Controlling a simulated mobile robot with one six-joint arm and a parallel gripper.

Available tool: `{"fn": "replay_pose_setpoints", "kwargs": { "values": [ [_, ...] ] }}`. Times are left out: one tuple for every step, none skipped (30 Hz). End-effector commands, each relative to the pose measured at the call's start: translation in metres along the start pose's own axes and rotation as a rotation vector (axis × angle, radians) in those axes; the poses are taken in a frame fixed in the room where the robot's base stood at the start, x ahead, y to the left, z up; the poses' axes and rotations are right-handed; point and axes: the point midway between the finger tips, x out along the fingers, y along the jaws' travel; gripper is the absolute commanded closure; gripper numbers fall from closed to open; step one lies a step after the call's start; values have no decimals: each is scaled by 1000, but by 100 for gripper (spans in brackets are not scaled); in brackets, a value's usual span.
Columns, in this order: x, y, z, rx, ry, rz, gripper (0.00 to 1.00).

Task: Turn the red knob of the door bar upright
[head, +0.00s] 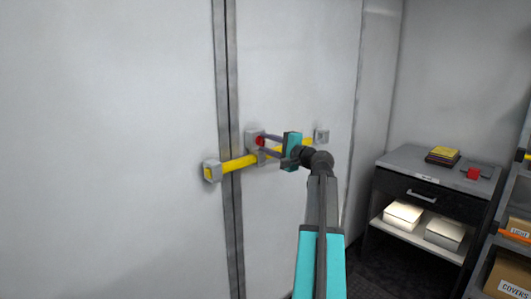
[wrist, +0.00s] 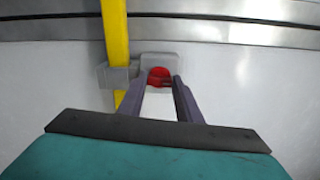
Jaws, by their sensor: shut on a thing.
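The yellow door bar (head: 240,163) lies across the seam of the grey double doors, tilted slightly up to the right, held in grey brackets. It runs up and down in the wrist view (wrist: 115,38). The red knob (head: 259,141) sits on a grey mount just above the bar; it also shows in the wrist view (wrist: 159,76). My gripper (head: 263,145) reaches it from the right, and its fingers (wrist: 158,83) are shut on the knob, one on each side. The fingertips partly hide the knob, and I cannot tell its turn exactly.
The door seam (head: 227,120) runs just left of the knob. A dark cabinet (head: 428,210) with a drawer stands at the right, bearing yellow books (head: 442,156) and a small red object (head: 473,173). A shelf with cardboard boxes (head: 508,275) is at the far right.

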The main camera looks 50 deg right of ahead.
Motion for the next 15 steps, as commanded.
{"fn": "replay_pose_setpoints", "kwargs": {
  "values": [
    [2, 0, 0, -24, -1, -6, 91],
    [2, 0, 0, -39, -1, -6, 91],
    [2, 0, 0, -56, -1, -7, 91],
    [2, -1, 0, -69, -1, -7, 91],
    [2, -1, 0, -80, -1, -7, 91],
    [2, -2, 1, -92, -1, -7, 91],
    [2, -2, 1, -101, -1, -7, 91],
    [2, -2, 1, -109, -1, -7, 91],
    [2, -2, 1, -117, 0, -7, 91],
    [2, -2, 1, -122, 0, -7, 91],
    [2, -3, 1, -126, 0, -7, 91],
    [2, -3, 1, -130, 0, -7, 91],
    [2, -3, 1, -132, 0, -7, 91],
    [2, -3, 1, -134, 0, -7, 91],
    [2, -3, 1, -135, 0, -7, 91]
  ]
}}
